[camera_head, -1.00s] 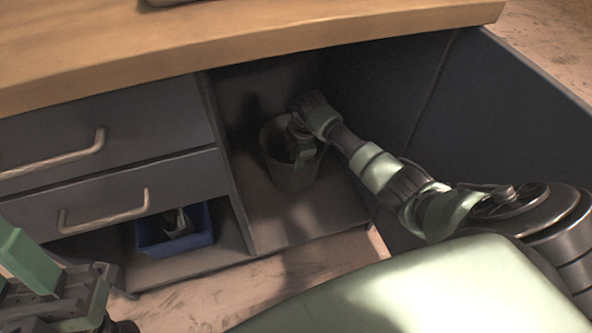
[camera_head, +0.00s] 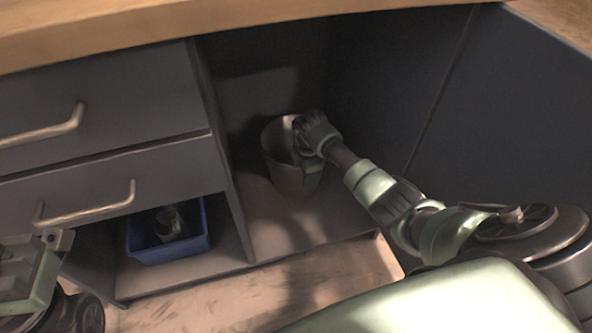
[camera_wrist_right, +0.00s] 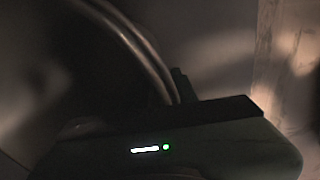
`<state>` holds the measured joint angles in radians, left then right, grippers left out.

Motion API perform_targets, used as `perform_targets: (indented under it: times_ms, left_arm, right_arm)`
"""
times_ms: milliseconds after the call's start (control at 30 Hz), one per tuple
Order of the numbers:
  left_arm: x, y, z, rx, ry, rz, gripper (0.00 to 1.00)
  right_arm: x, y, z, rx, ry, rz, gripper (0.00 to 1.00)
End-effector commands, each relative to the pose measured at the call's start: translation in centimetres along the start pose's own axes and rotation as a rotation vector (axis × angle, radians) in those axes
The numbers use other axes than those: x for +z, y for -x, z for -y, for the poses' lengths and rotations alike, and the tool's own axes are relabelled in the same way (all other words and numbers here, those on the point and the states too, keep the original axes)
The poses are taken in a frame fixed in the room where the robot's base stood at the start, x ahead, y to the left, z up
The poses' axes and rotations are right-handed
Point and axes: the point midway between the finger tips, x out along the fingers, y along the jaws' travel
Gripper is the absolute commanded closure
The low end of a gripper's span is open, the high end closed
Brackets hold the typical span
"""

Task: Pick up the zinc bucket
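The zinc bucket (camera_head: 288,175) is a grey, open-topped pail standing in the open bay of the cabinet under the worktop. My right gripper (camera_head: 308,160) reaches in from the right and is at the bucket's right rim, with part of it over the wall. In the right wrist view the bucket's curved rim (camera_wrist_right: 150,55) runs down to the dark gripper body, beside a finger (camera_wrist_right: 182,86). The finger gap is hidden, so I cannot tell whether it grips the rim. My left gripper (camera_head: 35,275) is partly in view at the lower left, away from the bucket.
A blue bin (camera_head: 168,245) with a dark object inside stands on the low shelf left of the divider. Two drawers with handles (camera_head: 88,205) are above it. The wooden worktop (camera_head: 250,35) overhangs the bay. The bay's floor (camera_head: 290,230) is clear before the bucket.

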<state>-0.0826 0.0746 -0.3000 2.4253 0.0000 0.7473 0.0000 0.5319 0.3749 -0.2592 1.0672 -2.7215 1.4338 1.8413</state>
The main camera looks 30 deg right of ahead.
Motion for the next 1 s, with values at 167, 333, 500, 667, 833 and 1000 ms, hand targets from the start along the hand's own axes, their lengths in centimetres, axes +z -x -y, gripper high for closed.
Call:
perform_targets:
  times_ms: [167,333,500,667,833,1000]
  left_arm:
    - [0.0,-0.06,0.0,0.0,0.0,0.001,0.64]
    - [0.0,-0.05,0.0,0.0,0.0,0.001,0.64]
    - [0.01,-0.04,-0.01,0.0,0.0,0.001,0.64]
    - [0.02,-0.04,-0.02,0.0,0.001,0.001,0.64]
    - [0.02,-0.03,-0.02,0.0,0.001,0.001,0.64]
    - [0.02,-0.03,-0.01,0.0,0.001,0.001,0.64]
  right_arm:
    - [-0.02,0.09,-0.02,0.0,0.0,0.0,0.8]
    - [-0.01,0.08,0.0,0.0,0.0,0.0,1.0]
    - [-0.01,0.07,0.0,0.0,0.0,0.0,1.0]
    - [-0.01,0.07,0.01,0.0,0.0,0.0,1.0]
    - [-0.01,0.06,0.02,0.0,0.0,0.0,1.0]
    - [-0.01,0.06,0.02,0.0,0.0,0.0,1.0]
